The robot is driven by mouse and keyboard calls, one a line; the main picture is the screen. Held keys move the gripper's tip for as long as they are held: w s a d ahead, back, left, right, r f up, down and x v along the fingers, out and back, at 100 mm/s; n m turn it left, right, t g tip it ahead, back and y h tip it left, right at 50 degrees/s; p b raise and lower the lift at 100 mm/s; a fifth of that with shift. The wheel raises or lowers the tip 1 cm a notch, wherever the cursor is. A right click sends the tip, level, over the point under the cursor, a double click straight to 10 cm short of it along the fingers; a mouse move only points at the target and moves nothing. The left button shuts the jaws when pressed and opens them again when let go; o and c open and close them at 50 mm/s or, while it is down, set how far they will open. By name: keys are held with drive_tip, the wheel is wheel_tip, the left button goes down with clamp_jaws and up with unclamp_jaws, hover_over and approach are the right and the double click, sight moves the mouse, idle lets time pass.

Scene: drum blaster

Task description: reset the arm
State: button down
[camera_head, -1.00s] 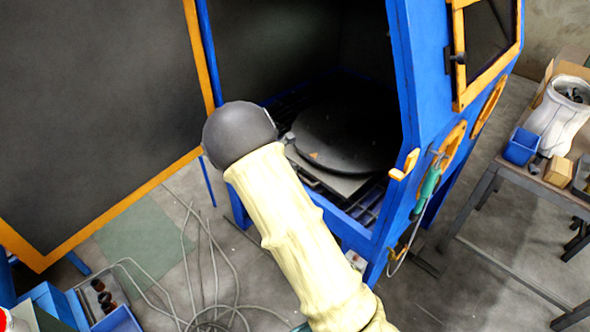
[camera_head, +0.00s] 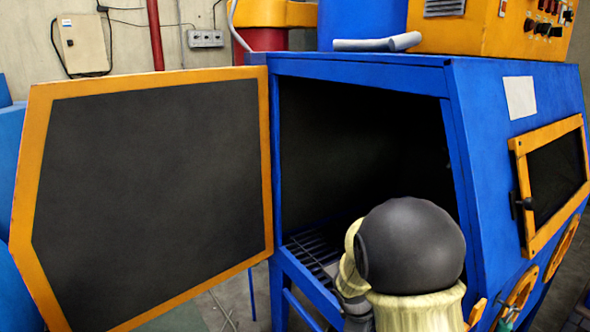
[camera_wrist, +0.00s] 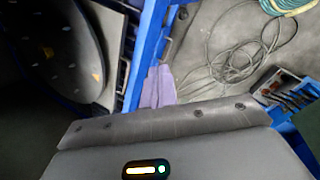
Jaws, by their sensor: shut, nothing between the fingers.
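My arm, in a cream sleeve with a dark round joint, rises at the bottom right of the head view, in front of the blaster cabinet's opening. A second sleeved part of it shows behind the joint. My gripper (camera_wrist: 158,86) shows in the wrist view as two pale purple fingers, shut together and empty. They lie in front of the cabinet's blue edge (camera_wrist: 143,55), with the floor beyond. My gripper cannot be made out in the head view.
The blue cabinet (camera_head: 357,69) has its orange-framed door (camera_head: 150,195) swung open to the left.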

drive_tip(key=s+r+m+y, duration=0.1)
drive_tip(key=s+r+m, duration=0.1)
drive_tip(key=s+m, duration=0.4)
drive_tip(key=s+a+r+m+y, duration=0.1)
drive_tip(key=s+r+m+y, duration=0.1)
drive_tip(key=s+m, duration=0.5)
drive_tip(key=shift+s+a+r+p, duration=0.35)
drive_tip(key=shift+s+r, duration=0.25)
drive_tip(key=shift+s, duration=0.65)
